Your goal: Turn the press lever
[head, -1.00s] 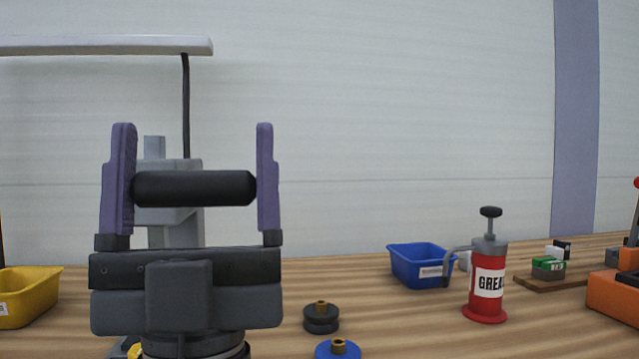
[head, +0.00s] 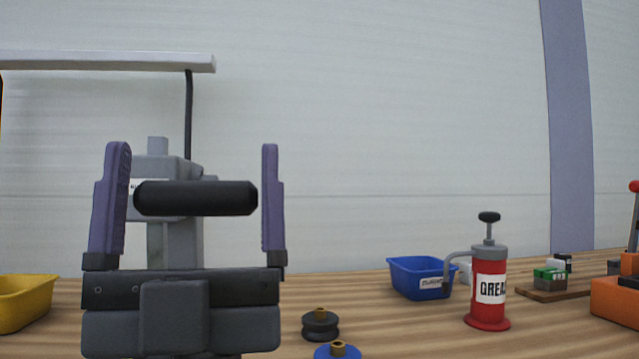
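The press (head: 176,240) is a grey upright machine at the left in the head view, mostly hidden behind my gripper. Its lever shows as a thick black horizontal grip (head: 195,198); the rest of the lever is hidden. My gripper (head: 196,200) points upward in front of the press, its two purple fingers on either side of the grip's ends. A narrow gap shows between each finger and the grip, so the fingers look open and apart from it.
A yellow bin (head: 25,302) stands at far left. Black (head: 320,325) and blue (head: 338,351) round parts lie right of my gripper. A blue bin (head: 421,278), red grease can (head: 488,290) and orange device (head: 617,298) stand further right. A lamp bar (head: 105,62) hangs above.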

